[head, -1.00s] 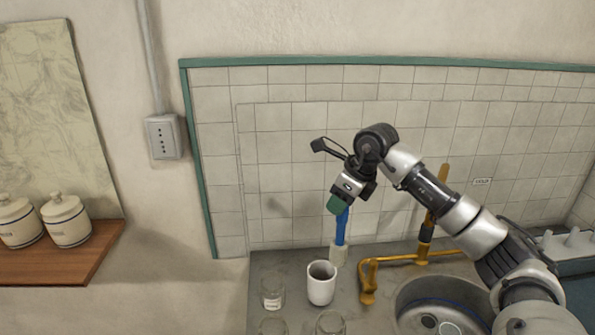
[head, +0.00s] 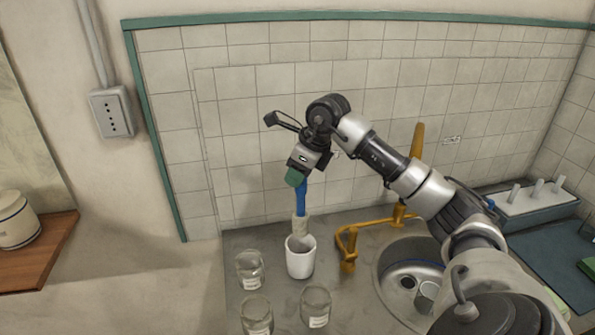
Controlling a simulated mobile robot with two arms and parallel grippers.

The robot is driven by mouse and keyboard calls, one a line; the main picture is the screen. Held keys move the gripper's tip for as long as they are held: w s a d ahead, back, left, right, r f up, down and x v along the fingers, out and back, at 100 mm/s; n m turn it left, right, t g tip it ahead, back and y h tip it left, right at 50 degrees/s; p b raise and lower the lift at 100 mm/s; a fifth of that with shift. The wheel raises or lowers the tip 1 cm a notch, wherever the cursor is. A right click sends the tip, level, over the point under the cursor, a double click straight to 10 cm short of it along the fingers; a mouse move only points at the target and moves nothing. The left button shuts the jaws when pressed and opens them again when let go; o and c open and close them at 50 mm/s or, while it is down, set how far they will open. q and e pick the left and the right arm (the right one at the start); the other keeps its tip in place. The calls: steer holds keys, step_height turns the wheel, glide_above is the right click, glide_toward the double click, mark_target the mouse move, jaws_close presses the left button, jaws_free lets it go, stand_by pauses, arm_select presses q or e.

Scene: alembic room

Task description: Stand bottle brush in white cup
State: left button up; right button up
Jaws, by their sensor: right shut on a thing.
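The white cup (head: 300,264) stands upright on the grey counter, left of the sink. The bottle brush has a blue handle (head: 301,198) and a pale bristle head (head: 300,227) that points down. My right gripper (head: 298,179) is shut on the upper part of the blue handle and holds the brush nearly upright. The bristle end overlaps the cup's mouth in the head view; I cannot tell whether it is inside the rim or just above it. The handle's top is hidden by the gripper. My left gripper is not in view.
Several glass jars, one at the left (head: 250,270) and one in front (head: 316,305), stand close to the cup. A brass tap (head: 347,247) and a round sink (head: 401,262) lie to the right. A tiled wall (head: 240,130) rises behind.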

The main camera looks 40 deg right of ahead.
mark_target(298, 214)
steer(key=shift+s+f, duration=0.1)
steer(key=shift+f, duration=0.45)
steer(key=shift+f+b, duration=0.35)
steer(key=shift+b, duration=0.15)
step_height(298, 214, down, 2)
steer(key=shift+b, duration=0.8)
step_height(298, 214, down, 2)
steer(key=shift+b, duration=0.75)
steer(key=shift+f+b, duration=1.5)
steer(key=shift+f, duration=0.5)
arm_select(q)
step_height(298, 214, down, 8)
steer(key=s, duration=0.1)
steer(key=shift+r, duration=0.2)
